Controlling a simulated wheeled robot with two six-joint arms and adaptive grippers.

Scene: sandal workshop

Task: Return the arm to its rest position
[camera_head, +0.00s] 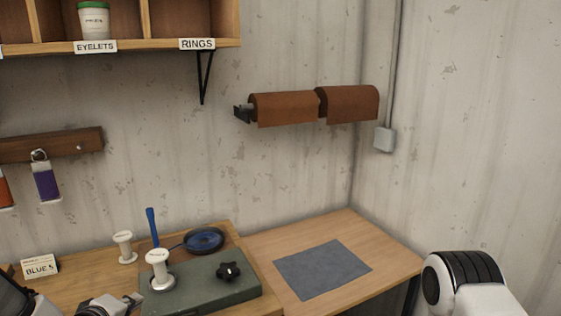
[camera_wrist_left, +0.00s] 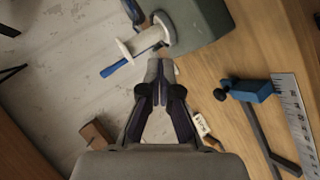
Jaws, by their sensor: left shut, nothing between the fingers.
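My left gripper (camera_head: 136,300) is low at the left of the head view, just left of the grey-green box. In the left wrist view its fingers (camera_wrist_left: 160,68) are together with nothing between them, and their tips point toward a white spool-shaped piece (camera_wrist_left: 145,40) beside the box. My right gripper is out of view; only a white and black part of my right arm shows at the lower right of the head view.
A blue dish (camera_head: 204,240) and another white spool (camera_head: 124,247) stand behind. A grey mat (camera_head: 322,269) lies right. A blue clamp (camera_wrist_left: 250,91) and ruler (camera_wrist_left: 296,120) lie nearby.

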